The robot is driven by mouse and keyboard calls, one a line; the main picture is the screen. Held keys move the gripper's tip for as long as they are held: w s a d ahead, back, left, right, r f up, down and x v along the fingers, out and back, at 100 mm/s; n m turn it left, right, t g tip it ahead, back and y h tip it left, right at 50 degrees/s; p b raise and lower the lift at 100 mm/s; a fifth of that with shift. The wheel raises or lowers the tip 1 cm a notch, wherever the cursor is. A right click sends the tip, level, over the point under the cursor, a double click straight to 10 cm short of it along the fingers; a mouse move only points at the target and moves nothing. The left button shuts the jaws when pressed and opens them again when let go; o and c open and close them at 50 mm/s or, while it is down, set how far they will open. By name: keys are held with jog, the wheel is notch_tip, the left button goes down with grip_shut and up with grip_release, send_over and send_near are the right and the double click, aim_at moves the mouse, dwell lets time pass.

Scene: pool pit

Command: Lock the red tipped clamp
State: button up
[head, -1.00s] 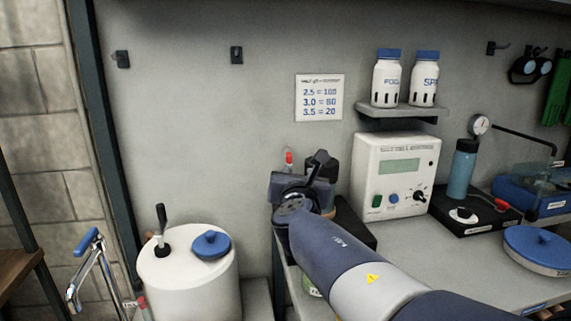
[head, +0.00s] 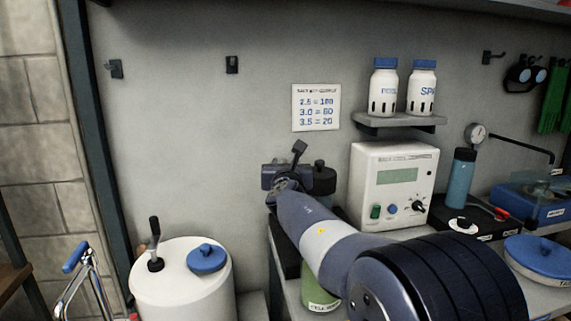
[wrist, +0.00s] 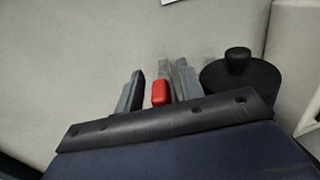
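In the wrist view a red tip (wrist: 159,93) sits between the two grey fingers of my gripper (wrist: 158,90). A narrow gap shows between the tip and the left finger, so the fingers look open around it. A grey piece stands just behind the red tip; I cannot tell whether it is the clamp's lever. The rest of the clamp is hidden behind my wrist. In the head view my gripper (head: 284,178) is by the back wall, left of the white meter box, and the red tip is hidden there.
A black knobbed lid (wrist: 240,78) stands close right of my fingers. The white meter box (head: 390,185) is further right. A white tank (head: 183,285) with a blue cap stands at the lower left. A black board (head: 472,217) holds a blue bottle and a red-handled part.

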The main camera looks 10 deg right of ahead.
jog(key=shift+w, duration=0.25)
jog(key=shift+c, duration=0.4)
grip_shut()
